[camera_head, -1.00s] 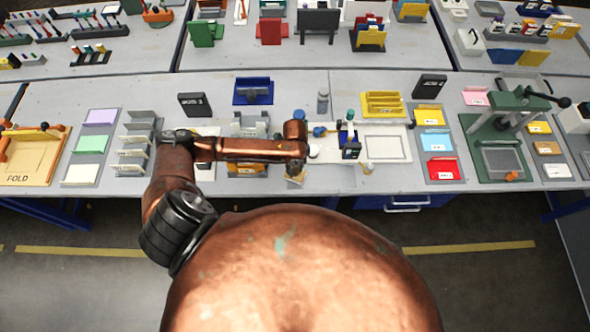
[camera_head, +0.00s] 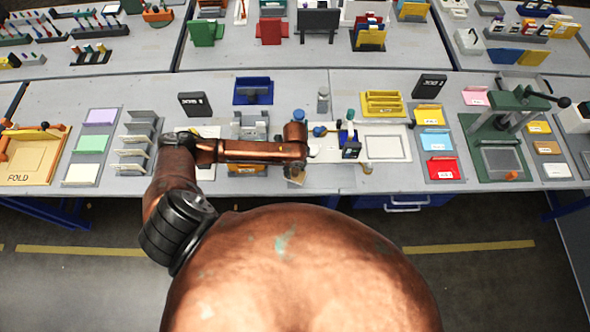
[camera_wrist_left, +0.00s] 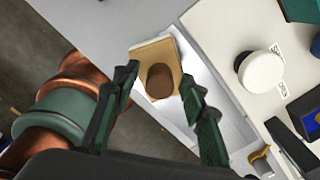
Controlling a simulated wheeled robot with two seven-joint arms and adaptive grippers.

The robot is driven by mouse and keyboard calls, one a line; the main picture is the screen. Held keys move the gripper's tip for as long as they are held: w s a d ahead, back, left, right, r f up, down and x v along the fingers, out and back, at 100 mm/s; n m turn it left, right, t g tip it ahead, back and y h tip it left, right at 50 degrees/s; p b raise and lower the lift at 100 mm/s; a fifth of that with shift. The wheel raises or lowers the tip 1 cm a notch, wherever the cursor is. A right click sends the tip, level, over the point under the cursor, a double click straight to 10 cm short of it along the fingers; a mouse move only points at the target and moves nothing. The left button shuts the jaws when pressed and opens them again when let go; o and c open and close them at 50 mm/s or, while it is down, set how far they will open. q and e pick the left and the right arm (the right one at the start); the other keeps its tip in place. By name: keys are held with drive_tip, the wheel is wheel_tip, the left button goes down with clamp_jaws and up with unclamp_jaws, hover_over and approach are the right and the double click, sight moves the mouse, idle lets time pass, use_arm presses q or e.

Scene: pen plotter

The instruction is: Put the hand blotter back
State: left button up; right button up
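The hand blotter appears to be the tan block with a round brown knob (camera_wrist_left: 160,80) in the left wrist view. It lies near the table's front edge, and a small tan part of it (camera_head: 296,179) shows below my wrist in the head view. My left gripper (camera_wrist_left: 163,104) has its two dark green fingers apart, one on each side of the knob in that view, with gaps visible on both sides. In the head view my wrist hides most of the gripper and blotter. My right gripper is not in view.
A white round-knobbed item (camera_wrist_left: 262,70) stands right of the blotter, with a blue-and-black device (camera_wrist_left: 295,145) beyond it. A grey letter rack (camera_head: 136,142) and an orange holder (camera_head: 247,169) stand to the left. The table's front edge is close.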

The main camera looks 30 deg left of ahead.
sight(295, 170)
use_arm(q)
wheel_tip(295, 170, up, 12)
drive_tip(key=shift+r, duration=0.15)
idle(0.3)
